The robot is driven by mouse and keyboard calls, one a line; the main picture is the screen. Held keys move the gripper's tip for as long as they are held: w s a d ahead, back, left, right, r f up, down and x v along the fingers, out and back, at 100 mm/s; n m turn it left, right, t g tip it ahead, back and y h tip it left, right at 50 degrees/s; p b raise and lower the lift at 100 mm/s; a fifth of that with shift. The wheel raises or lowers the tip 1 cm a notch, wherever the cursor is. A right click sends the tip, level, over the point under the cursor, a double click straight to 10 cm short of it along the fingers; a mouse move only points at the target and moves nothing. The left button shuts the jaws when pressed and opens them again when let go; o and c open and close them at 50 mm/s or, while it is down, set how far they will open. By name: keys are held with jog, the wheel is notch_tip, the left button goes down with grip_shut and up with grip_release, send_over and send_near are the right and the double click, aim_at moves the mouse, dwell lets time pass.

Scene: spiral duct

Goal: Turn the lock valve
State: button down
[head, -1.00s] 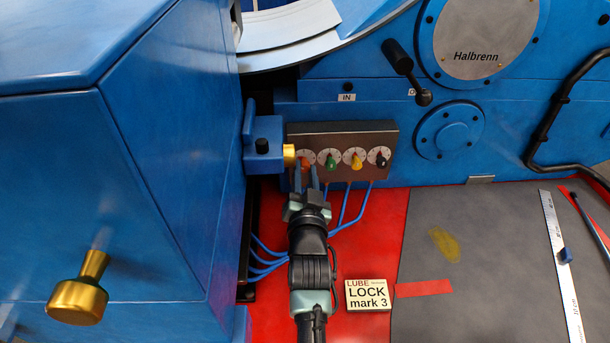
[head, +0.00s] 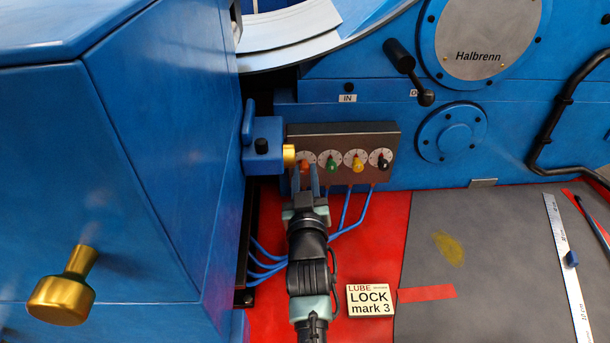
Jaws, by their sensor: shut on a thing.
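A dark valve panel (head: 345,142) on the blue machine carries a row of knobs on white dials: an orange valve (head: 305,166), a green valve (head: 332,165), a yellow valve (head: 358,164) and a black valve (head: 383,162). My gripper (head: 306,174) reaches up to the panel from below, its two fingers shut on the orange valve at the left end. The fingers partly cover this knob and its dial, so its pointing angle is hard to tell. A card (head: 370,300) reading "LUBE LOCK mark 3" lies on the red surface, right of my arm.
A blue block with a brass end (head: 289,155) sits close left of the orange valve. Blue tubes (head: 345,210) run below the panel. A large blue housing with a brass knob (head: 64,298) fills the left. A steel ruler (head: 569,260) lies on the grey mat.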

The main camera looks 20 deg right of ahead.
dwell(0.3)
jog(key=c, duration=0.7)
grip_release()
jog(key=v, duration=1.3)
jog(key=shift+d, duration=0.1)
